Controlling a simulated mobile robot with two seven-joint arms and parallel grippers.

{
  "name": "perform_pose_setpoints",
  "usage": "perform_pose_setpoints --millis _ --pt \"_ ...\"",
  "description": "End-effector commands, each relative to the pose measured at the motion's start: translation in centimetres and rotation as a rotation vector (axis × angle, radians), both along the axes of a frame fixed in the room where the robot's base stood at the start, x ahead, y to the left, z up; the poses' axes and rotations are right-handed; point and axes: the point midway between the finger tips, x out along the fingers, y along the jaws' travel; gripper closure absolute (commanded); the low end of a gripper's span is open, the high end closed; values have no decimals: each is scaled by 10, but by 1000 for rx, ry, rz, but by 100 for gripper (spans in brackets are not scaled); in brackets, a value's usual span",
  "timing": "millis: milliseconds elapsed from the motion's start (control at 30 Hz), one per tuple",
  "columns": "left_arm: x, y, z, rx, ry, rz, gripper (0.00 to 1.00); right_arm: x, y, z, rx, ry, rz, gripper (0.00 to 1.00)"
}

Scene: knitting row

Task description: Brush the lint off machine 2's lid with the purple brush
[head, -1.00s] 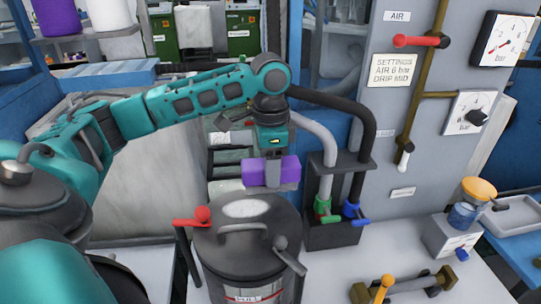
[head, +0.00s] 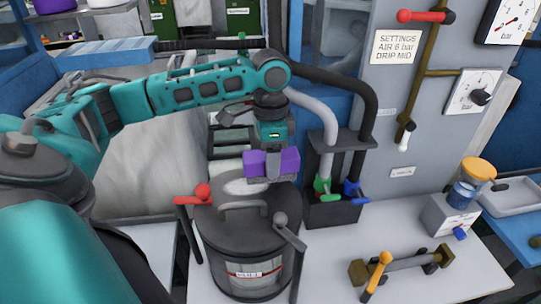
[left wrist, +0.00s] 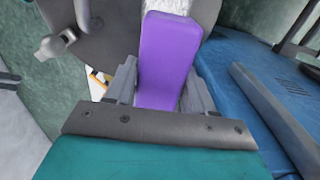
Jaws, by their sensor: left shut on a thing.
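A dark round lid (head: 215,222) with a grey bar handle tops a drum-shaped machine (head: 245,268) in the head view; its small label is too blurred to read. A pale patch of lint (head: 240,187) lies on the far part of the lid. My left gripper (head: 271,174) is shut on the purple brush (head: 259,163), just above the lint at the lid's far side. In the left wrist view the brush (left wrist: 168,55) sits between the fingers, with white lint or bristles beyond its end. Whether the brush touches the lid is unclear. My right gripper is out of view.
A red-handled lever (head: 203,192) and a grey-knobbed lever (head: 285,228) stand at the lid's sides. A dark holder with hoses (head: 336,208) stands close on the right. A pipe fitting with an orange handle (head: 377,271) lies on the white table. A gauge panel (head: 405,130) rises behind.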

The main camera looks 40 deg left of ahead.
Motion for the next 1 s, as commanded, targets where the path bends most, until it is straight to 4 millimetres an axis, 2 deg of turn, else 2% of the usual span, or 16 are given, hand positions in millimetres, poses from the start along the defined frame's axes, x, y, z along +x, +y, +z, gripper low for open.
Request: perform_pose_setpoints --millis 1000 --pt "0 0 -18 0 0 0 71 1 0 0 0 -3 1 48"
